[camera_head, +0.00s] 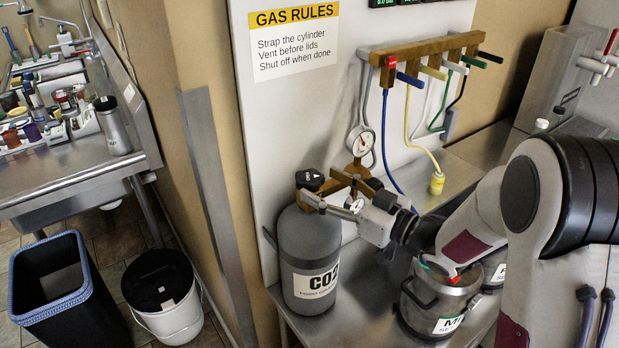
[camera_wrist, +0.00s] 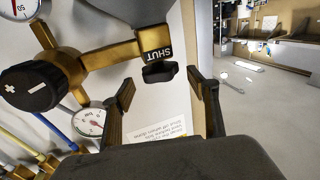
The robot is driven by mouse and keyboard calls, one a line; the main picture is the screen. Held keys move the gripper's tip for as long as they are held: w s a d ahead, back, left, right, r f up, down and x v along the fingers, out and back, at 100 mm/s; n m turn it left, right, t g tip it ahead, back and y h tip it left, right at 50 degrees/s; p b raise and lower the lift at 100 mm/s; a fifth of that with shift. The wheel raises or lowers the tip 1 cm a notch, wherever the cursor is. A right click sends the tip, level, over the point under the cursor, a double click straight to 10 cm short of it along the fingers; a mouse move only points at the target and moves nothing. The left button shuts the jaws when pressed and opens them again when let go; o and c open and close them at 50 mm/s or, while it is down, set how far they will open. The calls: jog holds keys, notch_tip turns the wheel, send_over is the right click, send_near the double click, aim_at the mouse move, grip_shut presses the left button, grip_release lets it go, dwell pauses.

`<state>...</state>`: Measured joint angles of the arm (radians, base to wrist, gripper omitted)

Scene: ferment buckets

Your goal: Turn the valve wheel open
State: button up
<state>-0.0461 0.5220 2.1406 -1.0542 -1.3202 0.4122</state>
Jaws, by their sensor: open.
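The black valve wheel (camera_head: 310,180) sits on top of the grey CO2 cylinder (camera_head: 305,250). In the wrist view the wheel (camera_wrist: 160,73) is seen beside the brass valve body, with a black "SHUT" label (camera_wrist: 156,54) next to it. My gripper (camera_wrist: 166,90) is open, its two brown-padded fingers on either side of the wheel in the picture. A gap shows between each finger and the wheel. In the head view my gripper (camera_head: 322,198) reaches in from the right near the cylinder's top; its fingertips are partly hard to make out.
A black regulator knob marked plus and minus (camera_wrist: 38,88) and a pressure gauge (camera_head: 362,140) are close by. A hose manifold (camera_head: 430,50) hangs on the wall panel. A steel bucket (camera_head: 425,305) stands below my arm.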

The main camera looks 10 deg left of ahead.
aim_at(299, 173)
jog(key=shift+x, duration=2.3)
jog(key=shift+c, duration=0.3)
jog(key=c, duration=1.1)
